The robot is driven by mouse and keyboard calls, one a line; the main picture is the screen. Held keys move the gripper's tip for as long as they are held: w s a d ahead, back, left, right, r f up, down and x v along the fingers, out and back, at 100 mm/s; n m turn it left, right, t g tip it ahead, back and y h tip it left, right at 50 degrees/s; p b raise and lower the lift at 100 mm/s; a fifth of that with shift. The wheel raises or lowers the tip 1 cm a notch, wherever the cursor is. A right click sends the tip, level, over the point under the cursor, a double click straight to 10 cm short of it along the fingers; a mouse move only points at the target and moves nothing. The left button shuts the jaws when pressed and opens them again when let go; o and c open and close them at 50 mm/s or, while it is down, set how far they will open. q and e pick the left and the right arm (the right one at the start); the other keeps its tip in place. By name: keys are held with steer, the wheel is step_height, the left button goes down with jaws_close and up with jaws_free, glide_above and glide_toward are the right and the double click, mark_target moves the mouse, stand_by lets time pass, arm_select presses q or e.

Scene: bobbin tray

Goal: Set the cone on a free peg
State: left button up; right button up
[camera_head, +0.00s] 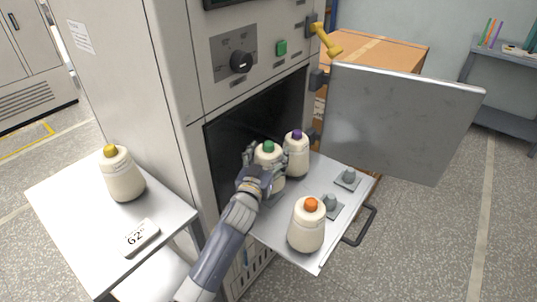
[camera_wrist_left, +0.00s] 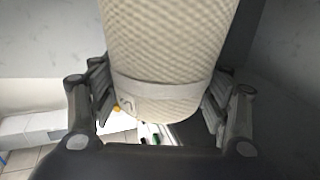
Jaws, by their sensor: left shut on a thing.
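My left gripper (camera_head: 262,176) is shut on a cream cone with a green top (camera_head: 268,150), over the left side of the pulled-out tray (camera_head: 271,234). In the left wrist view the cone's woven body (camera_wrist_left: 170,50) stands between the two fingers (camera_wrist_left: 160,110). The arm hides its lower part, so I cannot tell whether it touches the tray. A purple-topped cone (camera_head: 297,158) stands just right of it. An orange-topped cone (camera_head: 305,231) stands at the tray's near end. Two bare pegs show, one at the right (camera_head: 348,176) and one nearer the middle (camera_head: 330,201). My right gripper is not in view.
A yellow-topped cone (camera_head: 123,178) and a small display reading 62 (camera_head: 141,237) are on the side table (camera_head: 75,215). The grey machine (camera_head: 165,80) rises behind the tray. Its open door (camera_head: 400,120) stands at the back right. A dark handle (camera_head: 364,227) juts from the tray's edge.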

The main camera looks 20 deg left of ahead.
arm_select(q)
steer(key=shift+r, duration=0.1)
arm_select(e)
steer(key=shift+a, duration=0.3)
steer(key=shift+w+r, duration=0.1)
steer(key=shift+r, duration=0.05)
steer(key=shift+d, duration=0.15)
arm_select(q)
steer(key=shift+f, duration=0.3)
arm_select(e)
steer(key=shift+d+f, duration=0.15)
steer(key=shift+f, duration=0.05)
arm_select(q)
steer(key=shift+f, duration=0.1)
steer(key=shift+f+b, duration=1.05)
steer(key=shift+f, duration=0.05)
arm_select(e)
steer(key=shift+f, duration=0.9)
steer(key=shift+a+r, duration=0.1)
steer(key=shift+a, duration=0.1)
